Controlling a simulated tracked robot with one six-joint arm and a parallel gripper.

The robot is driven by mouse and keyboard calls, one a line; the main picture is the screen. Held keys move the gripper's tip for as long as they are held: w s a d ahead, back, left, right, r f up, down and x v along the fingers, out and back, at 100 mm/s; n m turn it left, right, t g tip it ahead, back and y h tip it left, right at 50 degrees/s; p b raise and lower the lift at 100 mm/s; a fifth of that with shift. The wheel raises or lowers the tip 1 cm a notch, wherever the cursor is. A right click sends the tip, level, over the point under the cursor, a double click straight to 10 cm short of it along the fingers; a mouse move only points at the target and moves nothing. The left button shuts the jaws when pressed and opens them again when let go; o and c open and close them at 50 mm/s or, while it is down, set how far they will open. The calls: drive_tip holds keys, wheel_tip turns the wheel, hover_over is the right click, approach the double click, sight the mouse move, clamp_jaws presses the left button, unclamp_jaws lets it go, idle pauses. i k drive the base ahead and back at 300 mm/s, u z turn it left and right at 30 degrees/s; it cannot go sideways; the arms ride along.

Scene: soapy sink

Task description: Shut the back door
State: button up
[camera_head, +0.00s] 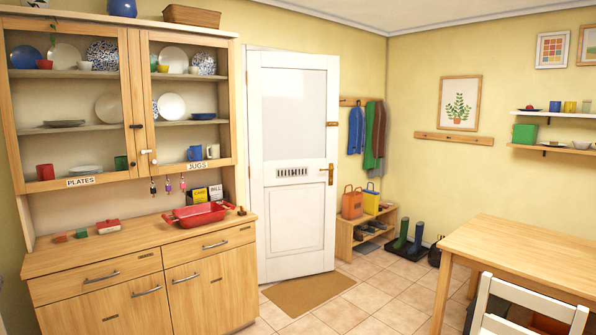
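The back door (292,215) is a white door with a frosted glass upper panel (294,112), in the back wall just right of the dresser. It has a letter slot (292,172) in the middle. A brass handle (328,173) and a small brass fitting (331,124) are on its right edge. I see no clear gap of outside around it, and I cannot tell whether it is fully shut or slightly ajar. My gripper is not in view.
A brown doormat (306,294) lies before the door on clear tiled floor. The wooden dresser (140,262) stands left, with a red basin (197,214) on its counter. A shoe bench (343,240) and boots (417,238) are right of the door. A table (530,248) and white chair (526,300) fill the right foreground.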

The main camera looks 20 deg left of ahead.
sight(292, 98)
drive_tip(key=u, duration=0.25)
drive_tip(key=i, duration=6.1)
